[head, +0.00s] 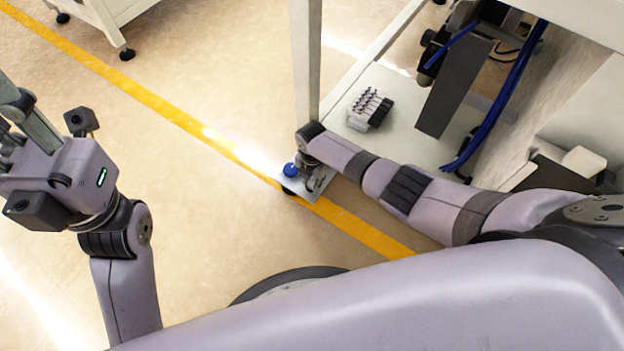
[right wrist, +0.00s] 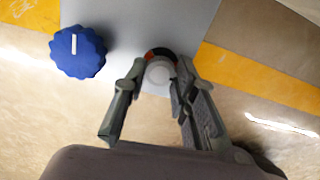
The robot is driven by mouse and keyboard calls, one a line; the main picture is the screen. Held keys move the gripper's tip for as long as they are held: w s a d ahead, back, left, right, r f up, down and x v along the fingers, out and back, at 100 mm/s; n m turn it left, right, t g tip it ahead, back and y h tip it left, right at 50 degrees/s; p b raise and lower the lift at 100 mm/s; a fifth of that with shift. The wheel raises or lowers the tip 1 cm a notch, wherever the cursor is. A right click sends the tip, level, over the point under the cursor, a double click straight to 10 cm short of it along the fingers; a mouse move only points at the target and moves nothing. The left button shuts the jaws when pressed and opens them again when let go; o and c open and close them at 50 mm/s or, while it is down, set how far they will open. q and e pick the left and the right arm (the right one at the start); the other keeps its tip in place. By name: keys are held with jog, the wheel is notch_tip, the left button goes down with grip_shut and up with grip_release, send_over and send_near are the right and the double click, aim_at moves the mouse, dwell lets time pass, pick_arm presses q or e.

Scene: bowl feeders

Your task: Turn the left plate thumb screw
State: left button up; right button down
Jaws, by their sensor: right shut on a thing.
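A grey plate (right wrist: 130,22) carries a blue scalloped knob (right wrist: 77,52) with a white line on it. The plate also shows in the head view (head: 312,188), with the blue knob (head: 290,170) at its left. My right gripper (right wrist: 157,78) has its fingers on either side of a pale round knob (right wrist: 159,74) with a dark and orange ring behind it, and is shut on it. The blue knob is to the left of the fingers, apart from them. My left gripper (head: 22,118) is at the left edge, partly cut off, away from the plate.
A white frame post (head: 306,65) stands just behind the plate. A grey block with several dark fittings (head: 369,109) sits on a pale shelf (head: 400,140). Blue hoses (head: 505,95) hang at the right. The floor with a yellow line (head: 150,98) is open at the left.

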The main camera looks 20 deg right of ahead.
aim_at(312, 184)
jog(key=shift+s+a, duration=0.1)
dwell(0.3)
jog(key=c, duration=1.7)
grip_release()
jog(key=o, duration=0.4)
jog(key=shift+r, duration=0.1)
notch_tip(312, 184, up, 12)
